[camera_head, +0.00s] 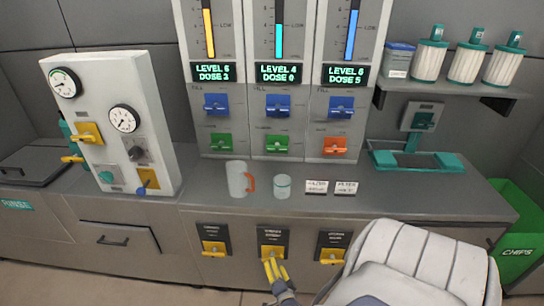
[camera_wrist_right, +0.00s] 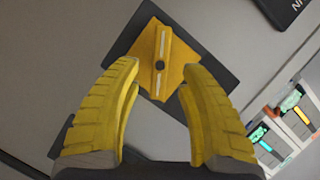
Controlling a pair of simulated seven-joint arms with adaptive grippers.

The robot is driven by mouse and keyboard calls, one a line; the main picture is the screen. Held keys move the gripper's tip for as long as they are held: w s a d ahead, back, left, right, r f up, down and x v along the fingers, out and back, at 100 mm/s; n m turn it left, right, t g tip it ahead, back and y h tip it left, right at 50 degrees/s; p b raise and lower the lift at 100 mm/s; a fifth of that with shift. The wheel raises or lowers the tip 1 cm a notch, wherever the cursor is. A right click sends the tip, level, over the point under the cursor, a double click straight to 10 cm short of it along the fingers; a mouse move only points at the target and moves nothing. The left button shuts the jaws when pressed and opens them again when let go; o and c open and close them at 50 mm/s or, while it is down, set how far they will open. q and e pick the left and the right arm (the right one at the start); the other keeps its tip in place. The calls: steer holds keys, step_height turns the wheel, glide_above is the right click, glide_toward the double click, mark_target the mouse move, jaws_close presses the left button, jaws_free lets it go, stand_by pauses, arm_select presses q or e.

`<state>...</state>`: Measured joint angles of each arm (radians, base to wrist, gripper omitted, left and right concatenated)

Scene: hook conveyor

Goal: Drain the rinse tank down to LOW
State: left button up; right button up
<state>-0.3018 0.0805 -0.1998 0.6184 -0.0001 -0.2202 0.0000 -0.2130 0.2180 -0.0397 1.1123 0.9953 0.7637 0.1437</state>
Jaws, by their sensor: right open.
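Three tank panels stand at the back with level columns: a yellow one (camera_head: 208,33), a teal one (camera_head: 279,40) and a blue one (camera_head: 351,36). The middle display (camera_head: 279,73) reads LEVEL 4, DOSE 0. Three yellow valve handles on dark plates sit on the counter front: left (camera_head: 213,248), middle (camera_head: 272,251) and right (camera_head: 332,255). Their labels are too small to read surely. My right gripper (camera_head: 276,266) is open at the middle handle. In the right wrist view its fingers are spread around the yellow handle (camera_wrist_right: 160,62), not closed on it. My left gripper is out of view.
A mug (camera_head: 238,179) and a small cup (camera_head: 282,187) stand on the counter beside two label cards (camera_head: 331,187). A gauge panel (camera_head: 112,130) stands at left. A shelf (camera_head: 455,85) holds filter cartridges. A green CHIPS bin (camera_head: 515,245) is at right.

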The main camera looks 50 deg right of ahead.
steer(key=shift+x, duration=2.4)
steer(key=shift+c, duration=0.2)
jaws_close()
